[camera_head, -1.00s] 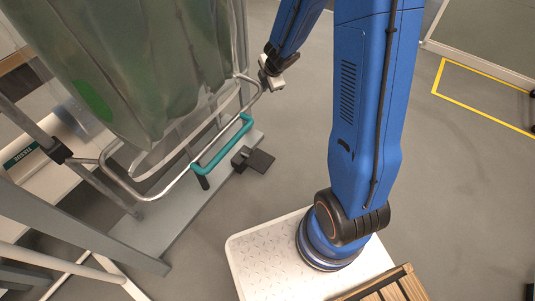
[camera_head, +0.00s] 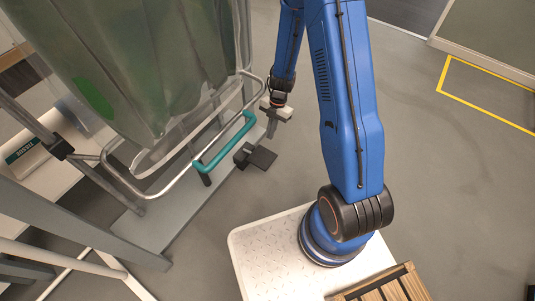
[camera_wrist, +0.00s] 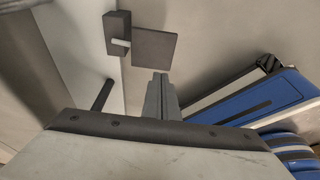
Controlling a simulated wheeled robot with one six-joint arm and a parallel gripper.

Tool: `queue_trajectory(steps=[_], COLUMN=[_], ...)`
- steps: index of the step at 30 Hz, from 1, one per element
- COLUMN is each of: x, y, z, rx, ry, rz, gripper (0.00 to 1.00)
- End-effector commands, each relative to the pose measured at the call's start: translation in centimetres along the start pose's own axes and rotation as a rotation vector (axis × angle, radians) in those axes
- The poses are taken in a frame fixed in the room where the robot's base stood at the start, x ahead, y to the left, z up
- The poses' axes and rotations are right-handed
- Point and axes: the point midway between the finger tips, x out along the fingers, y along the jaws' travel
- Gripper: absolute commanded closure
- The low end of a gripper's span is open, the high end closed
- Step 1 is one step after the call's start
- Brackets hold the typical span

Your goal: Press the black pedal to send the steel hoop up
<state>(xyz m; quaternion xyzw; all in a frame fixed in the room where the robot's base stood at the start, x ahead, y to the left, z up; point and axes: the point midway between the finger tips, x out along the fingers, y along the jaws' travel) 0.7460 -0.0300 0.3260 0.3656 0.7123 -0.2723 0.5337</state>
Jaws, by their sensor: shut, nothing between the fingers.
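The black pedal (camera_head: 263,158) is a flat dark plate beside a small dark block, low at the right edge of the grey base plate. In the wrist view the pedal (camera_wrist: 154,48) lies at the upper middle, beyond my fingertips. The steel hoop (camera_head: 140,193) is a bent tube with a teal grip (camera_head: 222,146) on its front; it surrounds the lower part of a green translucent garment bag (camera_head: 140,80). My gripper (camera_head: 272,128) is shut and empty, pointing down, above and behind the pedal in the head view. In the wrist view its fingers (camera_wrist: 160,90) appear just below the pedal, apart from it.
The grey base plate (camera_head: 160,222) and rail posts stand at left. A slatted wooden piece (camera_head: 385,290) is at the bottom right. Yellow floor tape (camera_head: 470,98) marks the right; the grey floor between is clear.

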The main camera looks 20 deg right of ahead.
Motion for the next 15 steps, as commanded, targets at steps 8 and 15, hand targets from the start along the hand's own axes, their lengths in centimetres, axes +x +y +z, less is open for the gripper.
queue_trajectory(steps=[8, 15], x=[0.11, 0.76], y=[-0.1, -0.1], z=[-0.03, -0.04], rx=[-0.004, -0.005], ry=[0.003, 0.003], rz=[-0.005, -0.005], gripper=[1.0, 1.0])
